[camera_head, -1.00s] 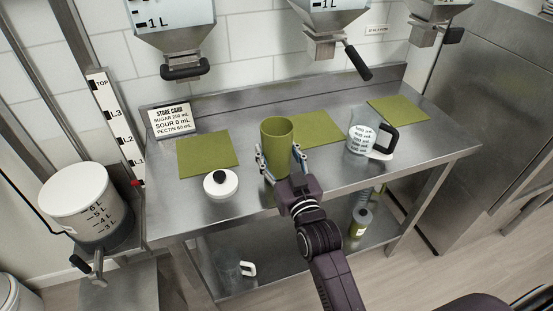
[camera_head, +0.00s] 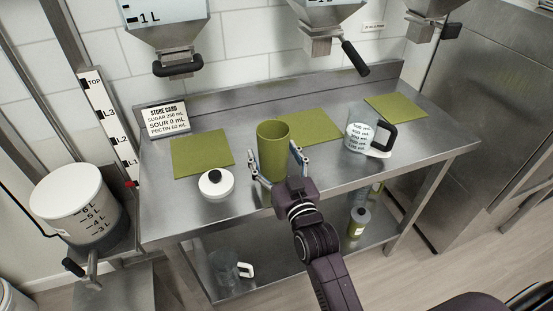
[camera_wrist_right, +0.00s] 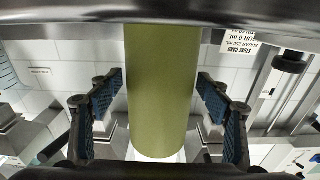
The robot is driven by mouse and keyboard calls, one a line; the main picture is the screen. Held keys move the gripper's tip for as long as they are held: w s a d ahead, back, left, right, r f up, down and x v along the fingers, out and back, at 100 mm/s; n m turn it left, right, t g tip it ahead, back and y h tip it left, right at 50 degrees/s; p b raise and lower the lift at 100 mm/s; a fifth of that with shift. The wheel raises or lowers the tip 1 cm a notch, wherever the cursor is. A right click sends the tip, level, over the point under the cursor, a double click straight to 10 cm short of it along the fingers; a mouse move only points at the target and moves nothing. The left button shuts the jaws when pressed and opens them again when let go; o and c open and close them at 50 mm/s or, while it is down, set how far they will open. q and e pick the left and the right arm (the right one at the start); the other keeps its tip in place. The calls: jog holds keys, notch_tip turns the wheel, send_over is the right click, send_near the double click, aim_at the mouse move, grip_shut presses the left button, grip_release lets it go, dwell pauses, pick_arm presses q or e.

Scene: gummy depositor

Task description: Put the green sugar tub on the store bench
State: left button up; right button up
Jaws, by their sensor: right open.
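The green sugar tub (camera_head: 273,152) stands upright and open-topped near the front edge of the steel store bench (camera_head: 330,180), between the white lid and the jug. My right gripper (camera_head: 279,163) is around the tub from the front, one finger on each side. In the right wrist view the tub (camera_wrist_right: 162,90) stands between the spread fingers (camera_wrist_right: 160,110), with a visible gap on both sides. The right gripper is open. My left gripper is not in view.
A white lid with a black knob (camera_head: 216,185) lies left of the tub. Green mats (camera_head: 201,153) lie behind, and a clear measuring jug (camera_head: 362,133) stands to the right. The store card (camera_head: 167,119) is at the back left. Hoppers with handles (camera_head: 355,58) hang above.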

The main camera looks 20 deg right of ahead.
jog(key=shift+s, duration=0.3)
jog(key=s+b, duration=0.1)
jog(key=s, duration=1)
jog(key=shift+s+d+b, duration=0.15)
jog(key=shift+s+b, duration=0.05)
jog(key=shift+b, duration=0.1)
jog(key=shift+f, duration=0.15)
